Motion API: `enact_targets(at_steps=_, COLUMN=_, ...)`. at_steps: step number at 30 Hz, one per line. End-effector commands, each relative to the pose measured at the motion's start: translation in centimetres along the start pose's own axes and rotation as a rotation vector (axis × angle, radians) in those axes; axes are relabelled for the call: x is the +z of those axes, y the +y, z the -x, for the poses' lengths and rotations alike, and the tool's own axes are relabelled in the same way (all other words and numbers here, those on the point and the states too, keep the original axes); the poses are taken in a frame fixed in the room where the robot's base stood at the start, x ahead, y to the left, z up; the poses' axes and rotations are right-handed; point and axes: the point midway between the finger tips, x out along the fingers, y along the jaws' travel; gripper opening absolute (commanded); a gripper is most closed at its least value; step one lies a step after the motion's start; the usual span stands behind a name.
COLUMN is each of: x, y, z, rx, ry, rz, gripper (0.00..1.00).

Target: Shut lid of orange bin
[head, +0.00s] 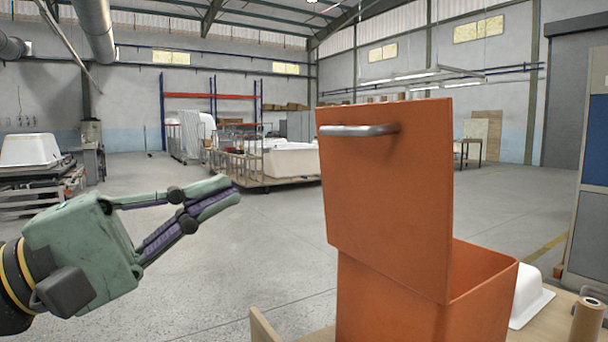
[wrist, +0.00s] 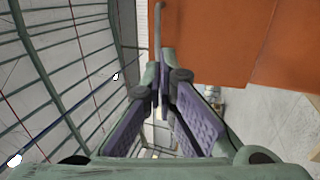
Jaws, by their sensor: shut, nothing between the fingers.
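The orange bin (head: 420,310) stands at the right of centre in the head view, on a wooden surface. Its lid (head: 395,200) is raised, standing close to upright above the bin, with a grey bar handle (head: 358,131) near its top edge. The bin's opening shows behind the lid's right edge; its inside is mostly hidden. My green gripper (head: 238,192) is left of the lid, apart from it, with its fingers shut and empty, pointing right. In the wrist view the orange lid (wrist: 215,45) fills the upper right, beyond the shut fingertips (wrist: 160,75), with the handle (wrist: 158,22) just ahead of them.
A wooden table (head: 555,325) bears the bin, with a white tub shell (head: 528,297) and a brown roll (head: 587,320) on the right. A grey cabinet (head: 590,230) stands at the right edge. Open floor lies behind my gripper.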

Motion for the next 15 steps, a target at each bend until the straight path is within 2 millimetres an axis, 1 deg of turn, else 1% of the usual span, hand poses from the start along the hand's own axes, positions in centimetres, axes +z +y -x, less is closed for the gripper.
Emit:
enact_targets(at_steps=5, x=-0.1, y=0.0, z=-1.8, rx=-0.011, ry=0.003, rz=-0.011, gripper=0.0)
enact_targets(at_steps=8, x=-0.1, y=0.1, z=-3.7, rx=-0.011, ry=0.001, rz=-0.009, gripper=0.0)
enact_targets(at_steps=15, x=0.0, y=0.1, z=-8.9, rx=-0.009, ry=-0.001, rz=-0.008, gripper=0.0)
